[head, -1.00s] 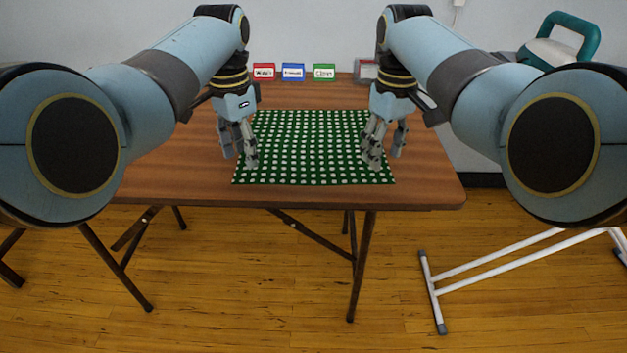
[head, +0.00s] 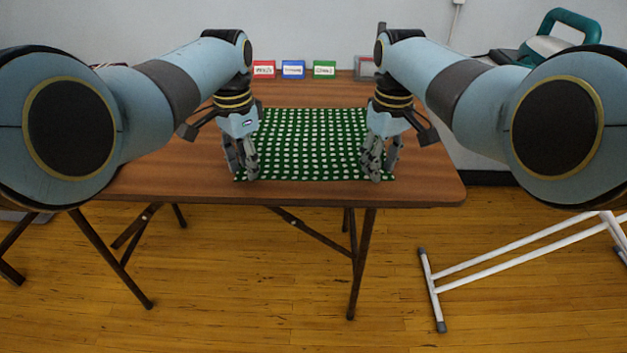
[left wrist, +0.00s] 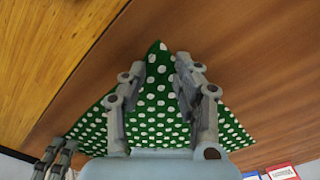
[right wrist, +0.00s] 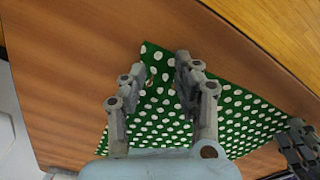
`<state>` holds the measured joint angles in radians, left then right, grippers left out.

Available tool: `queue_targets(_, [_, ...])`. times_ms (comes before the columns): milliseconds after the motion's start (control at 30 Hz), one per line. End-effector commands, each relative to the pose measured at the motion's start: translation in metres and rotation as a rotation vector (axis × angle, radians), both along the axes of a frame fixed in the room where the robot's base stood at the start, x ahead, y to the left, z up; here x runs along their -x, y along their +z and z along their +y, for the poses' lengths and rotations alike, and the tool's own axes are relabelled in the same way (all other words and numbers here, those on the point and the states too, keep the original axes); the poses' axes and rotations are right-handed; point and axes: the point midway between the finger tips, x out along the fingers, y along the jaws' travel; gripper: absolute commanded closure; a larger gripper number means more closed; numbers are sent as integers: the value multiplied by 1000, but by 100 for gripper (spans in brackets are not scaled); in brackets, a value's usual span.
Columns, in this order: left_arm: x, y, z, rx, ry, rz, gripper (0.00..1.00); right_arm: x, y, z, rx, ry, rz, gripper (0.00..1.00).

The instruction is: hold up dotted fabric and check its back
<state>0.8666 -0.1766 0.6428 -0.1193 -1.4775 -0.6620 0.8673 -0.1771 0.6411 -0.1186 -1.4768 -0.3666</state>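The green fabric with white dots (head: 312,145) lies flat on the brown table. My left gripper (head: 243,176) is at its near left corner, and my right gripper (head: 378,176) is at its near right corner. In the left wrist view the fingers (left wrist: 155,95) stand apart with a fabric corner (left wrist: 158,70) between them. In the right wrist view the fingers (right wrist: 155,95) also stand apart, on either side of the other corner (right wrist: 160,75). Neither gripper is closed on the cloth. The fabric's underside is hidden.
Red (head: 263,69), blue (head: 293,69) and green (head: 324,69) labels stand at the table's back edge, with a grey item (head: 364,68) beside them. The table (head: 180,170) is bare left of the fabric. A teal-handled object (head: 560,40) stands at the right.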

Motion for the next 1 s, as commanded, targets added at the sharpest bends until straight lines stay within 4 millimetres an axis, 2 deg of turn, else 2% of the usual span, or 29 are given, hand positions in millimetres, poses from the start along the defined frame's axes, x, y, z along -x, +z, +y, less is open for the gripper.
queue_targets(67, [1,-2,0,-1,0,4,78,1,-2,-1,3,-1,3,78])
queue_targets(400, [2,-5,1,-2,1,5,100,2,-5,-2,5,-1,4,100])
queue_targets(1000, [3,-7,3,-6,2,7,100,3,-7,-4,7,-2,7,100])
